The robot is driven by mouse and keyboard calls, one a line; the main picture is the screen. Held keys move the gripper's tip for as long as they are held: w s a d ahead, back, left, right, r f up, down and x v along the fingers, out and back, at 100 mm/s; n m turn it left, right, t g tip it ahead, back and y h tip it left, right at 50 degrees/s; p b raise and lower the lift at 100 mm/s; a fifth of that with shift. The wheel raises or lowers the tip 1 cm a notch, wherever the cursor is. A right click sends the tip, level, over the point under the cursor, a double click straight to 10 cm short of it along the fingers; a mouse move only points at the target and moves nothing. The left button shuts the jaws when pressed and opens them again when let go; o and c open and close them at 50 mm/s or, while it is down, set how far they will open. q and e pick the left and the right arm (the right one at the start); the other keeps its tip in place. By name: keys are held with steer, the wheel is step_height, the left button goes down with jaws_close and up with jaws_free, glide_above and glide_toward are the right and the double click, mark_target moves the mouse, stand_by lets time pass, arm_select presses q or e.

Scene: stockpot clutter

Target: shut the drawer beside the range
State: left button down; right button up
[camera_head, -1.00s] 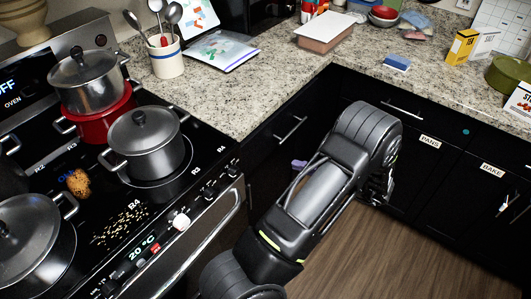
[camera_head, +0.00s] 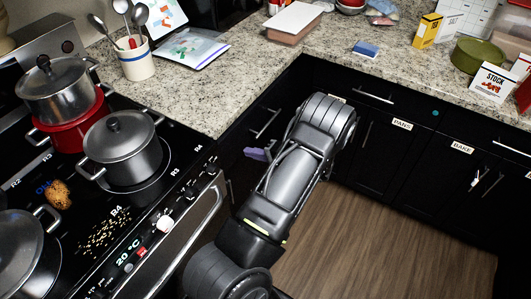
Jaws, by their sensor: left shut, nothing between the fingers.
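The drawer (camera_head: 254,137) beside the range is a black front with a silver bar handle (camera_head: 267,123), under the counter to the right of the range. Its front looks close to the cabinet line; I cannot tell whether a small gap is left. My left arm reaches in from the bottom and bends in front of the cabinets. What looks like the purple tip of my left gripper (camera_head: 258,153) shows left of the arm, shut and empty, just below the handle. The rest of the hand is hidden behind the arm. I cannot tell whether it touches the drawer. My right gripper is out of view.
The range (camera_head: 150,228) at left holds several pots, with a front handle bar close to my arm. The granite counter (camera_head: 225,90) above the drawer carries a utensil crock (camera_head: 135,62) and boxes. Wooden floor (camera_head: 370,240) is clear at right.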

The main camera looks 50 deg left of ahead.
mark_target(234, 143)
arm_select(q)
steer(key=shift+s+a+r+p, duration=0.1)
steer(key=shift+s+a+p, duration=0.15)
steer(key=shift+a, duration=0.4)
steer(key=shift+s+a+p, duration=0.15)
steer(key=shift+s+a, duration=0.05)
steer(key=shift+a, duration=0.4)
steer(key=shift+s+a, duration=0.15)
steer(key=shift+a, duration=0.45)
steer(key=x, duration=0.2)
steer(key=r+b+x, duration=0.1)
steer(key=x, duration=0.1)
steer(key=shift+s+a+f, duration=0.1)
steer(key=shift+s+a, duration=0.1)
steer(key=shift+a, duration=0.3)
steer(key=shift+r, duration=0.3)
steer(key=shift+s, duration=0.1)
